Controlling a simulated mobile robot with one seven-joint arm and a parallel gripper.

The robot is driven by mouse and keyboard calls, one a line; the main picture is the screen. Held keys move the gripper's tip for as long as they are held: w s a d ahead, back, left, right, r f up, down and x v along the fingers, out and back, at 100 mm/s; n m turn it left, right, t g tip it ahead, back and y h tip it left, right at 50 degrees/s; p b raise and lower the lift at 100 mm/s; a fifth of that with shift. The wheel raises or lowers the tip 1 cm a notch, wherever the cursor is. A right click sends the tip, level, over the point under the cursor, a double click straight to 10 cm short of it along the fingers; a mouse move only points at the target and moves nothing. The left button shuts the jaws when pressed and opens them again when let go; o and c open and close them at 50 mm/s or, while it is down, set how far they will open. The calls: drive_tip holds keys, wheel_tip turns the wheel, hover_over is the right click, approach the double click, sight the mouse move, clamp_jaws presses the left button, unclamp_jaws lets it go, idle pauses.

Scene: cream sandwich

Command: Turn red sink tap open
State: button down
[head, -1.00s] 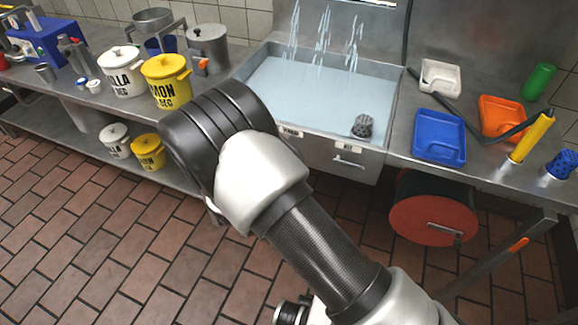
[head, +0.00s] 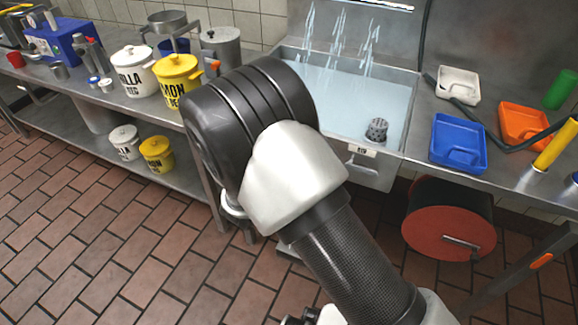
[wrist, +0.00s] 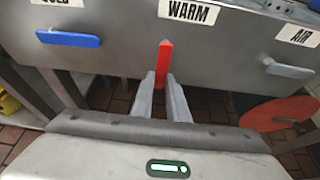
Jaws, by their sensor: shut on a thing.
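The red sink tap (wrist: 165,62) is a narrow lever on the metal sink front, below a WARM label (wrist: 187,11) in the wrist view. My gripper (wrist: 164,80) has its two grey fingers on either side of the lever's lower end, shut on it. The lever stands upright in that picture. The sink (head: 398,125) in the head view holds pale blue water, with several water streams above it. In the head view my arm hides the red tap and my gripper.
A blue lever (wrist: 68,38) is left of the red tap, and a grey lever (wrist: 288,69) under an AIR label is to the right. A red-ended drum (wrist: 278,113) is below right. A blue tray (head: 458,146) and white tray (head: 458,84) lie right of the sink.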

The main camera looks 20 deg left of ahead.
drive_tip(key=c, duration=1.7)
unclamp_jaws()
drive_tip(key=shift+s, duration=0.1)
drive_tip(key=p+v, duration=0.3)
drive_tip(key=v, duration=1.4)
drive_tip(key=shift+s+r, duration=0.1)
drive_tip(key=shift+r, duration=0.05)
